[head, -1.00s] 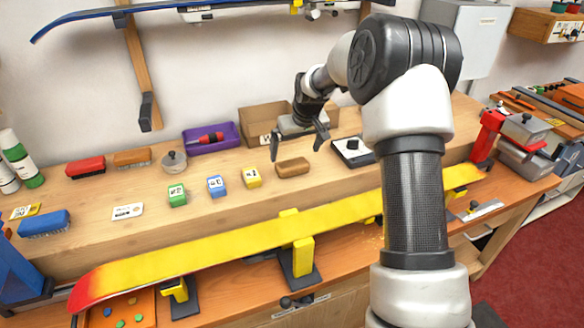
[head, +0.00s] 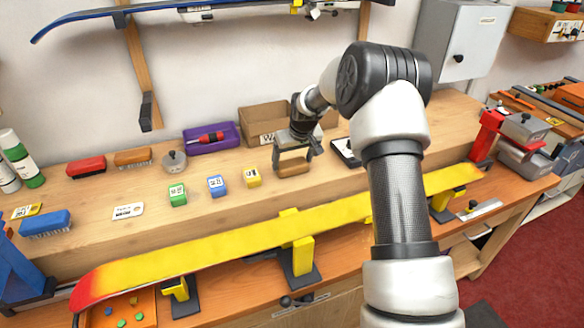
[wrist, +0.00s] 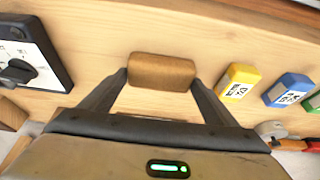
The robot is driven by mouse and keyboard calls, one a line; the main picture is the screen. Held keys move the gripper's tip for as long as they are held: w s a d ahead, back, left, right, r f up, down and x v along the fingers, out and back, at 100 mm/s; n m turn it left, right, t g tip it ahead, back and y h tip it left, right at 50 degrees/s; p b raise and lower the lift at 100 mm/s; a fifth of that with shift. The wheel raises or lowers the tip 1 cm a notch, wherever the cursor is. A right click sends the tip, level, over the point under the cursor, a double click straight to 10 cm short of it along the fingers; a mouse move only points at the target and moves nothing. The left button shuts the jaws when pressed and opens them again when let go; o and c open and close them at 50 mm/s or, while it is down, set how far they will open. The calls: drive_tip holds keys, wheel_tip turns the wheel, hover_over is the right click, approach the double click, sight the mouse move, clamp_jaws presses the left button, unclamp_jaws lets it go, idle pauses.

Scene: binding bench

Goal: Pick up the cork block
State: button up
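The cork block (head: 293,168) is a brown, rounded block lying on the wooden bench, right of the yellow block. In the wrist view the cork block (wrist: 162,71) lies crosswise between my fingertips. My gripper (head: 295,162) is down over it, one finger at each end. In the wrist view my gripper (wrist: 160,78) has its fingertips right beside the block's ends. I cannot tell whether they press on it or leave a thin gap. The block appears to rest on the bench.
A yellow block (head: 252,177), a blue block (head: 216,186) and a green block (head: 177,195) stand left of the cork block. A cardboard box (head: 262,122) is behind my gripper. A dark-framed device (wrist: 30,50) lies to its other side. A yellow ski (head: 230,250) runs along the front.

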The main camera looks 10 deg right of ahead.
sight(293, 164)
drive_tip(key=shift+c, duration=0.8)
wheel_tip(293, 164, up, 10)
drive_tip(key=o, duration=0.5)
drive_tip(key=c, duration=0.4)
